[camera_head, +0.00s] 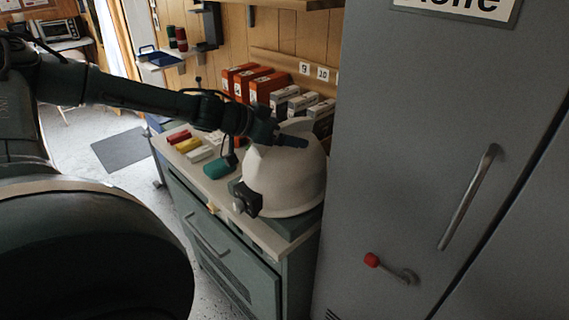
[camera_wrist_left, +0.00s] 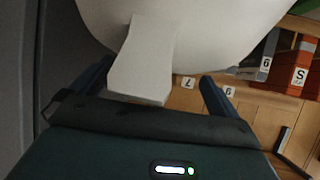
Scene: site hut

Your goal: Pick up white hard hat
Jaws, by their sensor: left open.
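The white hard hat (camera_head: 285,178) sits on the right end of the cabinet top in the head view, next to the grey locker. A dark knob-like part shows on its front side. My left gripper (camera_head: 278,136) is at the hat's upper part, its arm coming in from the left. In the left wrist view the hat (camera_wrist_left: 200,30) fills the top, and a pale tongue-like part of it (camera_wrist_left: 142,75) reaches down between the fingers of my left gripper (camera_wrist_left: 155,88). The fingers are apart, one on each side of it. Whether they touch it is unclear. My right gripper is not in view.
A grey locker (camera_head: 400,130) with a handle and red-tipped lever stands close at the right. Orange boxes (camera_head: 268,86) and white-grey boxes (camera_head: 300,104) line the wall behind. Small red, yellow, white and teal items lie on the cabinet top (camera_head: 188,160) left of the hat.

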